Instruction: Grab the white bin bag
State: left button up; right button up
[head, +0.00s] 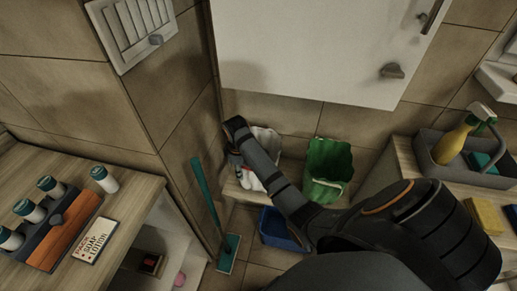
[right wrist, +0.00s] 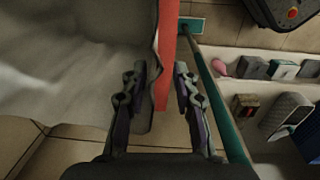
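The white bin bag (head: 266,138) stands on a low ledge by the back wall in the head view, partly hidden behind my right arm. It fills the left of the right wrist view (right wrist: 65,65), with a red strip (right wrist: 165,55) along its edge. My right gripper (right wrist: 160,82) is at the left side of the bag. Its two fingers are apart, with the bag's edge and red strip between them in the picture. I cannot tell whether they touch the bag. My left gripper is out of view.
A green bag (head: 328,165) stands right of the white one. A blue bin (head: 278,228) is on the floor below. A teal-handled mop (head: 206,190) leans close left of my right gripper. A white cabinet (head: 310,50) hangs above. A wooden counter (head: 130,207) holds bottles at left.

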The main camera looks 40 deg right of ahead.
jog(key=shift+f, duration=0.55)
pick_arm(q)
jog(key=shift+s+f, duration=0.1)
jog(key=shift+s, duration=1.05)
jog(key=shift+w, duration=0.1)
pick_arm(e)
jog(key=shift+f, duration=0.1)
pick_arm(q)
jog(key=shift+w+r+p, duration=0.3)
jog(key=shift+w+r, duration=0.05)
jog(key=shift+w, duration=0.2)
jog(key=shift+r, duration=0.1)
pick_arm(e)
jog(key=shift+f, duration=0.1)
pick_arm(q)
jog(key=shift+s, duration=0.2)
pick_arm(e)
jog(key=shift+f, duration=0.1)
grip_shut()
